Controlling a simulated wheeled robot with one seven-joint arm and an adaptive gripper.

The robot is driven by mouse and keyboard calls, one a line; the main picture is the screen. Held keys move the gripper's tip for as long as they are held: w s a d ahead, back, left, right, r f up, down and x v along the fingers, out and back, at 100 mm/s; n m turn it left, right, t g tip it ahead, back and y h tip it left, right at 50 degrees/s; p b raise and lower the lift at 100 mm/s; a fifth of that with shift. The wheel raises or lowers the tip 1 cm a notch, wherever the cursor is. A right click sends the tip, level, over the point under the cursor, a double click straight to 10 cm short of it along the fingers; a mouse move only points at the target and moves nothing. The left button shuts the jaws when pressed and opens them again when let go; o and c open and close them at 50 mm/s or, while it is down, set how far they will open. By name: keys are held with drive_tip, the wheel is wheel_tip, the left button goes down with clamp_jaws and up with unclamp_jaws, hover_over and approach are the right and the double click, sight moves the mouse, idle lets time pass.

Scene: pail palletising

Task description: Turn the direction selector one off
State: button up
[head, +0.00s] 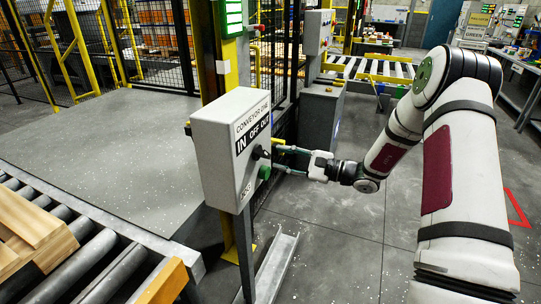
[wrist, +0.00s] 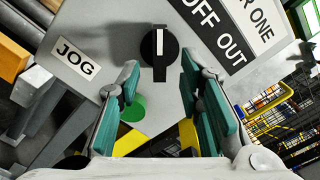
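In the head view the selector (head: 259,153) shows small at the box's face. My gripper (head: 283,160) is in front of that face. In the wrist view its teal fingers (wrist: 166,80) are apart and empty, below the knob, with no visible contact.
A green button (wrist: 132,109) sits below the selector, partly behind the left finger. A JOG label (wrist: 75,57) is to the left. Roller conveyor (head: 85,255) with wooden pieces is at lower left. The floor (head: 335,235) right of the box is mostly clear.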

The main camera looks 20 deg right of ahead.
sight(268, 155)
drive_tip(key=shift+x, duration=2.25)
clamp_jaws()
